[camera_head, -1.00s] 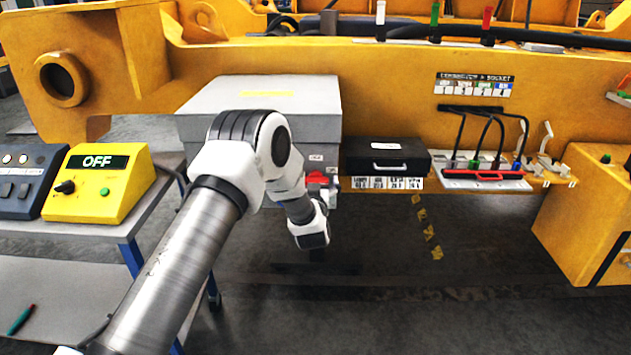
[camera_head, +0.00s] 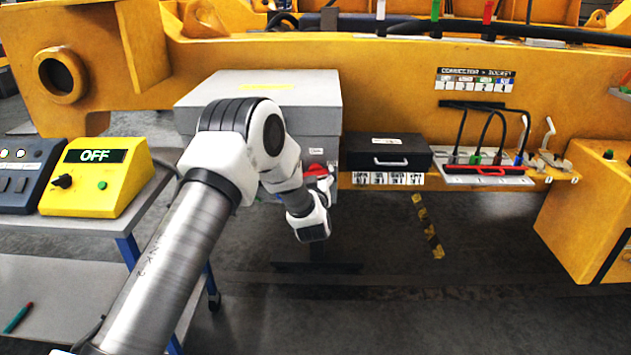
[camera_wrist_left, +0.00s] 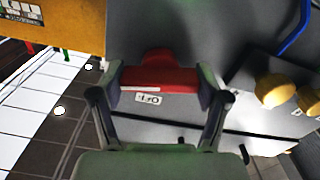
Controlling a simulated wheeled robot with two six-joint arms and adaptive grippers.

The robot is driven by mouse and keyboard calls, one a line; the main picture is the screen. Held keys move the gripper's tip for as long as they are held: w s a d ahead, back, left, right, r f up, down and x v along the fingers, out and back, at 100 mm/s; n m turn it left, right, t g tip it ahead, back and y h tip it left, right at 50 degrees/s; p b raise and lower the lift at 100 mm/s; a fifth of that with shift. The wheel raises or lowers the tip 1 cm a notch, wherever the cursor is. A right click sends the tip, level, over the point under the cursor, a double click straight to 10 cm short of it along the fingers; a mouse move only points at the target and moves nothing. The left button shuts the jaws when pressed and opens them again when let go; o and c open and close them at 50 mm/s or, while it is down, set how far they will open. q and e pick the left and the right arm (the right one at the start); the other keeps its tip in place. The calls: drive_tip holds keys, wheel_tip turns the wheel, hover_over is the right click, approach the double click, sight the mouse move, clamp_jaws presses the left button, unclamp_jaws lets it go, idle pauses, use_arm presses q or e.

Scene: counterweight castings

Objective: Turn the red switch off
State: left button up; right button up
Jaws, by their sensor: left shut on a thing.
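The red switch (camera_head: 317,169) is on the front of a grey cabinet, mostly hidden behind my left arm in the head view. In the left wrist view the red switch (camera_wrist_left: 158,76) sits between the two fingers of my left gripper (camera_wrist_left: 158,88), and both fingertips press against its sides. Its wide bar lies crosswise in that picture. A small white label below it shows there, but I cannot read it surely. In the head view my left gripper (camera_head: 325,180) is partly hidden by its wrist. My right gripper is not in view.
Two yellow knobs (camera_wrist_left: 272,92) stand close to the right in the wrist view. A black case (camera_head: 388,154) and a socket strip with cables (camera_head: 485,175) are right of the cabinet (camera_head: 262,90). A yellow box reading OFF (camera_head: 94,178) stands on a trolley at left.

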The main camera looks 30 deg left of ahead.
use_arm(q)
drive_tip(key=n+b, duration=0.4)
drive_tip(key=b, duration=0.1)
drive_tip(key=n+b, duration=0.9)
drive_tip(key=shift+a+f+b, duration=0.1)
drive_tip(key=shift+f+b, duration=0.15)
drive_tip(key=shift+b, duration=0.15)
drive_tip(key=shift+r+n+b, duration=0.25)
drive_tip(key=shift+n+b, duration=0.8)
drive_tip(key=shift+n, duration=0.15)
drive_tip(key=o, duration=1.2)
drive_tip(key=shift+c, duration=0.2)
drive_tip(key=shift+f, duration=0.1)
drive_tip(key=v, duration=1.2)
